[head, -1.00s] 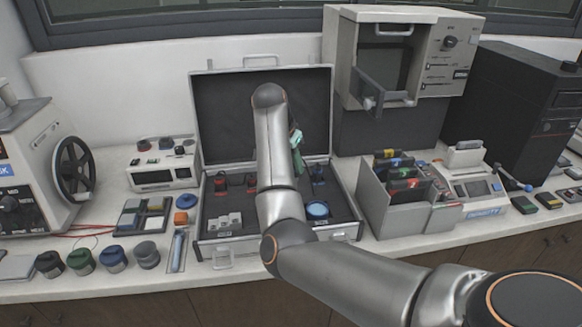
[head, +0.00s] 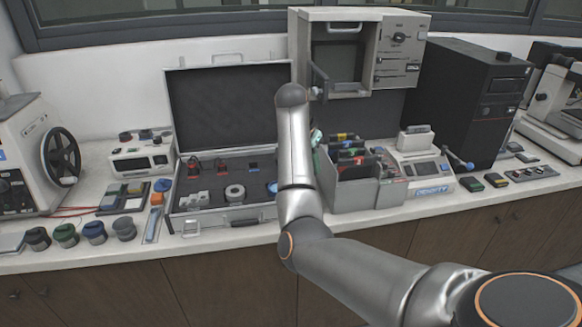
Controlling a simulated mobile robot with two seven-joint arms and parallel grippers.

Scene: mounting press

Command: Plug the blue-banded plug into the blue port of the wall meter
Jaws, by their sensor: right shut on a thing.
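My right arm reaches up from the lower right in the head view. My right gripper (head: 316,137) is mostly hidden behind the forearm, with only a small teal-green part peeking out past the open case's right side. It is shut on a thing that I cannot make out. The open case (head: 184,220) has several small plug-like pieces in its dark insert, including a red one (head: 193,166) and a small dark one with a bluish tint (head: 253,168). No wall meter with a blue port can be made out. My left gripper is out of view.
A grey bin of coloured cards (head: 352,196) and a balance-like device (head: 425,172) stand right of the case. A cabinet with an open door (head: 398,55) and a black tower (head: 470,95) stand behind. A display instrument (head: 143,160) and several jars are at left.

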